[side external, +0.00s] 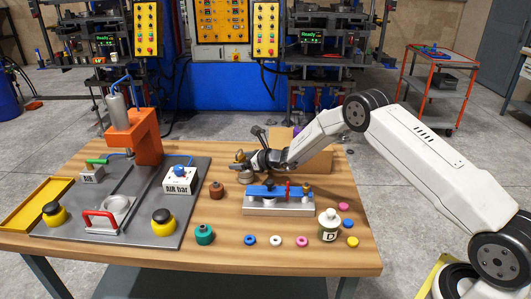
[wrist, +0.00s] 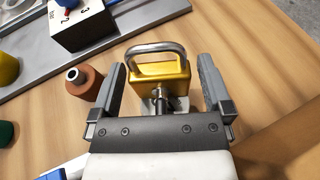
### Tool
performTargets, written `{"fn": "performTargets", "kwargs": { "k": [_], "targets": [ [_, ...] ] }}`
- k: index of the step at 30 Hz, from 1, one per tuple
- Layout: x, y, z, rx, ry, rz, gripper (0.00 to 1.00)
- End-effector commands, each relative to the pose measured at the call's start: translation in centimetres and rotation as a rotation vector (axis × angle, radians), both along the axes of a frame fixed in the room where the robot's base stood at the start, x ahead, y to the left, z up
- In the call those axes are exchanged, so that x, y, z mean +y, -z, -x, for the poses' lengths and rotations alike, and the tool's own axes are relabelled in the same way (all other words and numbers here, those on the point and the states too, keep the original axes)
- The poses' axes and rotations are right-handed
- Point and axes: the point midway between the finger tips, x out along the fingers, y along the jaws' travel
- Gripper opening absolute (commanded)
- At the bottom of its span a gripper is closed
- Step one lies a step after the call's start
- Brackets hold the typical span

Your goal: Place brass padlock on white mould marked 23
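The brass padlock (wrist: 160,80), a gold body with a grey shackle, lies between the fingers of my gripper (wrist: 165,88) in the wrist view, with gaps on both sides. My gripper is open around it. In the side view my gripper (side external: 243,160) is at the table's back middle; the padlock is small and partly hidden there. A small pale block with a green handle (side external: 92,176), on the grey plate at left, bears a number too small to read surely. A white box with a blue knob (side external: 180,182) reads "AIR bar"; in the wrist view a white box (wrist: 82,25) shows digits 2 and 3.
An orange press (side external: 133,130) stands on the grey plate (side external: 150,232), with a red-handled piece (side external: 100,218) and two yellow-black buttons. A brown bottle (wrist: 84,82) stands left of my gripper. A blue-topped fixture (side external: 278,203), bottles and coloured discs fill the front. A cardboard box (side external: 310,158) stands behind.

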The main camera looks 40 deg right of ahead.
Motion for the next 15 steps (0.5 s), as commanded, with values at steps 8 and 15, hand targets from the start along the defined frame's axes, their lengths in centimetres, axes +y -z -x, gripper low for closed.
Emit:
{"fn": "performTargets", "kwargs": {
  "k": [8,15],
  "targets": [
    [-0.2,-0.5,0.4,0.001,0.000,0.000,1.00],
    [-0.9,-1.1,1.9,0.000,0.001,-0.001,1.00]
  ]
}}
